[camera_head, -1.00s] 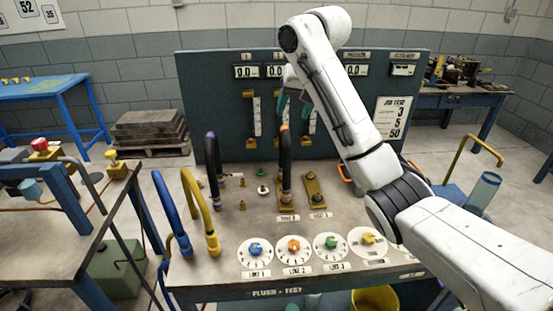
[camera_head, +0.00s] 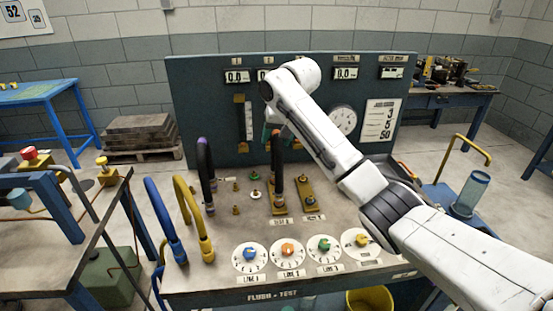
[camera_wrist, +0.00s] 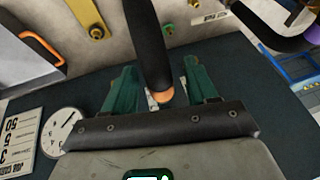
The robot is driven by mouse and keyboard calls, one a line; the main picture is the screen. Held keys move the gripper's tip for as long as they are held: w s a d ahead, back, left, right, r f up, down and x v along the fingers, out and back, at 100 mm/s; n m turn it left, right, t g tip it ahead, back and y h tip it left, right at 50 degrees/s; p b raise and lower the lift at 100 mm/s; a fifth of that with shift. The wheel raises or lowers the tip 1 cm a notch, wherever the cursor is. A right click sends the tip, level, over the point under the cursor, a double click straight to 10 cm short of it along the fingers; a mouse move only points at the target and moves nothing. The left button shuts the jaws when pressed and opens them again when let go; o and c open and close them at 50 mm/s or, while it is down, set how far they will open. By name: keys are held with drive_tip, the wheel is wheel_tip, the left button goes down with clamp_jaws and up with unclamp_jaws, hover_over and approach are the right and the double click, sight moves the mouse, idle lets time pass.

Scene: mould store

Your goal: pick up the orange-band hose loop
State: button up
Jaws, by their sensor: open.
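The orange-band hose loop (camera_head: 277,172) is a black hose standing upright on the bench, with an orange band near its top. In the wrist view the black hose (camera_wrist: 148,45) comes down between my fingers, its orange band at the lower end. My gripper (camera_wrist: 160,88) is open, with one green finger on each side of the hose. I cannot tell whether either finger touches it. In the head view my gripper (camera_head: 271,132) is at the top of the loop, partly hidden by my arm.
A purple-band hose loop (camera_head: 205,172) stands just left. Blue (camera_head: 164,220) and yellow (camera_head: 192,218) hoses stand at the bench's left front. The gauge panel (camera_head: 205,110) rises close behind. Several dials (camera_head: 287,252) line the front. A yellow bucket (camera_head: 370,301) is below.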

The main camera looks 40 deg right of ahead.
clamp_jaws()
idle(0.5)
drive_tip(key=shift+r, duration=0.1)
drive_tip(key=shift+r, duration=0.6)
drive_tip(key=s+a+r+p, duration=0.4)
drive_tip(key=s+r, duration=0.7)
drive_tip(key=s, duration=0.2)
drive_tip(key=shift+s+r, duration=0.15)
drive_tip(key=shift+r, duration=0.15)
drive_tip(key=shift+a, duration=0.1)
